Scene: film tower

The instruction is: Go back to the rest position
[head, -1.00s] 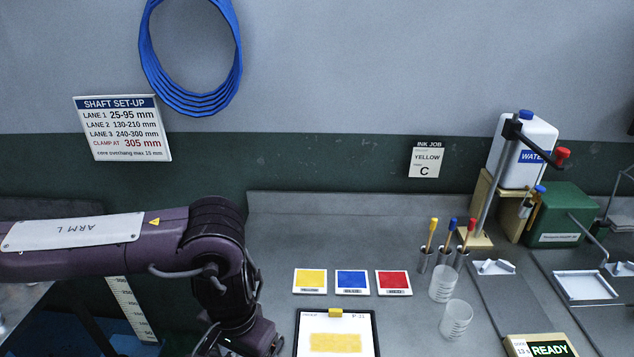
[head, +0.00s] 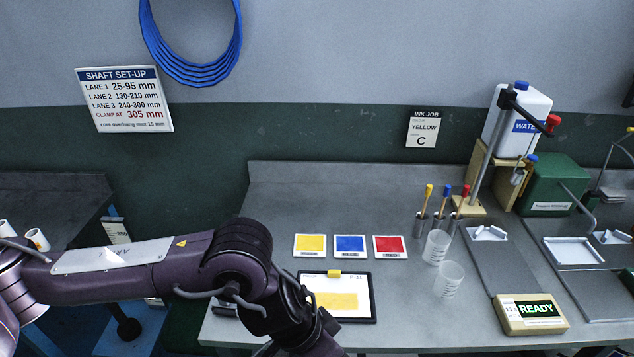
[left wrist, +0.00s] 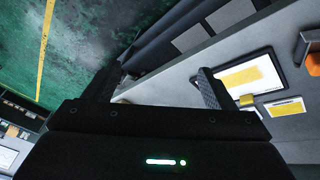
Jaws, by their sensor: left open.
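My left arm comes in from the left in the head view, bent at a dark purple joint, and its gripper lies below the frame's bottom edge. In the left wrist view my left gripper (left wrist: 158,92) is open, its two black fingers apart with nothing between them. Beyond the fingers are the table edge and the green floor. The clipboard (head: 361,309) with a yellow patch lies on the table, partly behind my arm; it also shows in the wrist view (left wrist: 268,66). My right gripper is not seen.
Yellow (head: 310,244), blue (head: 350,245) and red (head: 390,246) cards lie behind the clipboard. Two clear cups (head: 449,280), tools in metal holders (head: 421,222) and a READY box (head: 530,314) stand to the right. A water jug (head: 518,118) is at the back right. Bare table (head: 320,190) lies behind the cards.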

